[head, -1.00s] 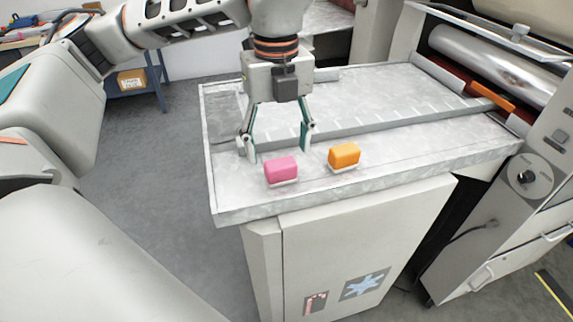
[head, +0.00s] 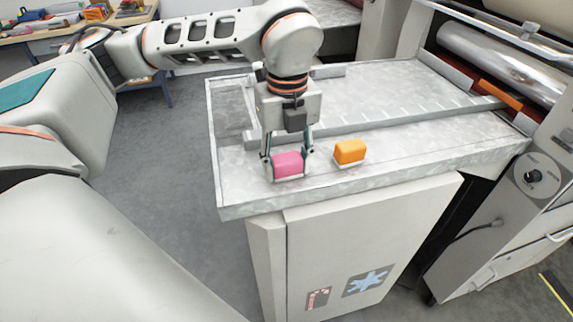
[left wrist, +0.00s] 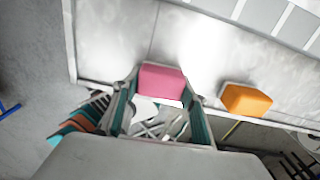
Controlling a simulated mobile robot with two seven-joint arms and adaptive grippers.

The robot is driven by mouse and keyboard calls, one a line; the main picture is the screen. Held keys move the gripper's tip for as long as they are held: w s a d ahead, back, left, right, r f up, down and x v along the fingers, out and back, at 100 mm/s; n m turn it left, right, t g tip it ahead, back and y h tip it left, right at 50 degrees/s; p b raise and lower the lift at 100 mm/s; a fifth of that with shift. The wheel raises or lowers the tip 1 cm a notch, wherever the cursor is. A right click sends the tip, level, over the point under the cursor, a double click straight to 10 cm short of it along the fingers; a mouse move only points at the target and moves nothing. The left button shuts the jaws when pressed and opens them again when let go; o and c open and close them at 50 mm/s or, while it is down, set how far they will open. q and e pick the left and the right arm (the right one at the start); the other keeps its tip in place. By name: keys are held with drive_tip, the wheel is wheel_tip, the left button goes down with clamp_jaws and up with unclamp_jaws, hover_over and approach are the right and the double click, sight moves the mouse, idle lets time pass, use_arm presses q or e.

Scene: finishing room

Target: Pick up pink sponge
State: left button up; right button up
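The pink sponge (head: 287,164) is a small block with a pale underside, near the front left edge of the grey metal table. My left gripper (head: 288,165) points down over it, one finger at each side. In the left wrist view the pink sponge (left wrist: 161,82) sits between the fingertips of my left gripper (left wrist: 164,88), which appear to touch its sides. It appears to rest on the table, with no clear gap beneath it. My right gripper is not in view.
An orange sponge (head: 350,151) lies just right of the pink one; it also shows in the left wrist view (left wrist: 246,99). The metal table (head: 400,155) has a raised rail behind the sponges. A machine with a roller (head: 490,60) stands at the right.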

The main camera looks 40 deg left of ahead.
sight(287, 159)
use_arm(q)
drive_tip(key=shift+r, duration=0.15)
drive_tip(key=shift+r, duration=0.2)
wheel_tip(287, 159, up, 19)
drive_tip(key=p, duration=0.1)
drive_tip(key=shift+r+p, duration=0.2)
drive_tip(key=shift+p, duration=0.2)
idle(0.3)
